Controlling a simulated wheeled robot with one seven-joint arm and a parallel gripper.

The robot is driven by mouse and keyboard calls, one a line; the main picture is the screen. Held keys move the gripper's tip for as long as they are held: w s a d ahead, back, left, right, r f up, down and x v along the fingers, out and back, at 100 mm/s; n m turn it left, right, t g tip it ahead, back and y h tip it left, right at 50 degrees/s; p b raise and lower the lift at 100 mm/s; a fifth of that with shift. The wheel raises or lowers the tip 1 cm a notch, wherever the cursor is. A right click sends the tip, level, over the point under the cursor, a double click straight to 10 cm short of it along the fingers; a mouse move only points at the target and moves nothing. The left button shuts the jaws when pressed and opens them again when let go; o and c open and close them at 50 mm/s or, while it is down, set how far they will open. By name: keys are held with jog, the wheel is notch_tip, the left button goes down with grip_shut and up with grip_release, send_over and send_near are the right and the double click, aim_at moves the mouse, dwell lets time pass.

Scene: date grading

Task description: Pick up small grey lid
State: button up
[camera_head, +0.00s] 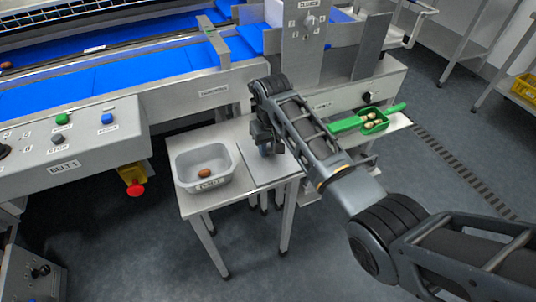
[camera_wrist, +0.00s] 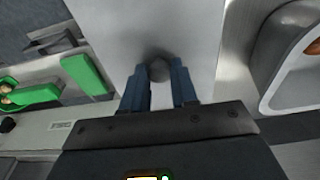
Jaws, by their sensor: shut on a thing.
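The small grey lid (camera_head: 257,173) is a flat pale plate on the small metal table, right of the grey tub. In the wrist view the lid (camera_wrist: 130,30) spreads out beyond my fingers, with a dark round knob (camera_wrist: 159,69) on it. My gripper (camera_head: 266,150) is over the lid, pointing down. In the wrist view its two blue fingers (camera_wrist: 159,84) are shut on the knob, one on each side. The lid appears at table height; I cannot tell whether it still touches the table. My arm hides the lid's far right part.
The open grey tub (camera_head: 222,181) with a brown date (camera_head: 204,174) stands just left of the lid on the small table (camera_head: 199,207). A green scoop (camera_head: 345,126) holding several dates lies on a ledge to the right. The conveyor machine with blue belts (camera_head: 130,73) stands behind.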

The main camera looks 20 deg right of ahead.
grip_shut()
jog(key=shift+r, duration=0.1)
